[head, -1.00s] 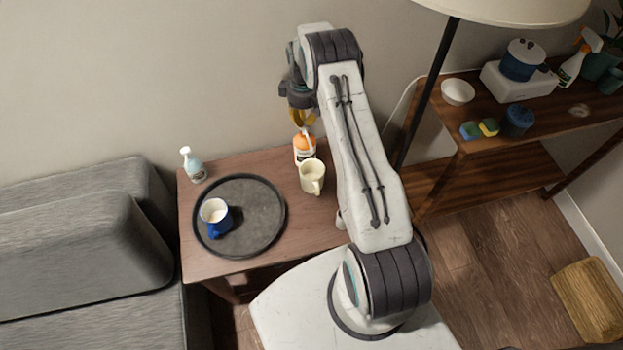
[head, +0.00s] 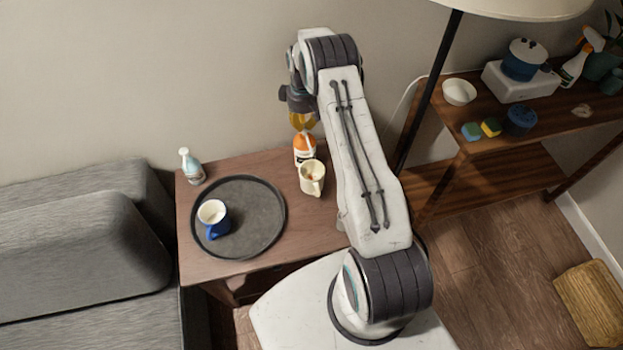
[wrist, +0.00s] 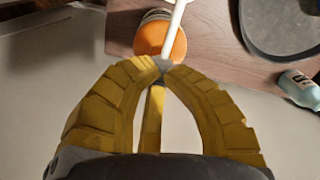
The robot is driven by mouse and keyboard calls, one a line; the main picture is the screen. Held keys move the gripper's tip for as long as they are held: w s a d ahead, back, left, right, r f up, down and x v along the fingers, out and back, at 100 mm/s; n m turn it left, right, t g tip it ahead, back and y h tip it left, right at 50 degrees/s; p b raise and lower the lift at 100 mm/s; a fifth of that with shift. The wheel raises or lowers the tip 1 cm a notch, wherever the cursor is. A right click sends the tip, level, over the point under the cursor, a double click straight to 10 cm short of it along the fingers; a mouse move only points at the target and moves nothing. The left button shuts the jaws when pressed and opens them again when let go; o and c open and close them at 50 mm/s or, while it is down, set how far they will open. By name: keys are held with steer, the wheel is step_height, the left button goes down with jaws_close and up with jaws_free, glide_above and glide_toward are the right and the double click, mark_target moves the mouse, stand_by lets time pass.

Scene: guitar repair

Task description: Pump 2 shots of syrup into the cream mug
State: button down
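The syrup bottle (head: 304,156) stands upright at the table's back edge, with an orange top and a white pump spout. Its orange top (wrist: 150,38) and spout (wrist: 173,28) also show in the wrist view. The cream mug (head: 312,186) stands right in front of the bottle, under the spout side, with a small reddish-brown patch inside. My gripper (head: 302,127) points down just above the bottle. In the wrist view, the yellow fingertips (wrist: 162,66) meet, with nothing visible between them, at the pump head. Whether they touch it is unclear.
A small pale-blue pump bottle (head: 192,168) stands at the table's back left corner. A floor lamp (head: 428,95) and a shelf (head: 550,112) with several items are to the right.

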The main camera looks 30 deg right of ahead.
steer(key=shift+s, duration=0.1)
steer(key=shift+r+p, duration=0.9)
steer(key=shift+r, duration=1.35)
steer(key=shift+f, duration=0.2)
steer(key=shift+f+b, duration=2.05)
steer(key=shift+f, duration=0.15)
steer(key=shift+r, duration=0.15)
steer(key=shift+r+p, duration=1.2)
steer(key=shift+r, duration=1.1)
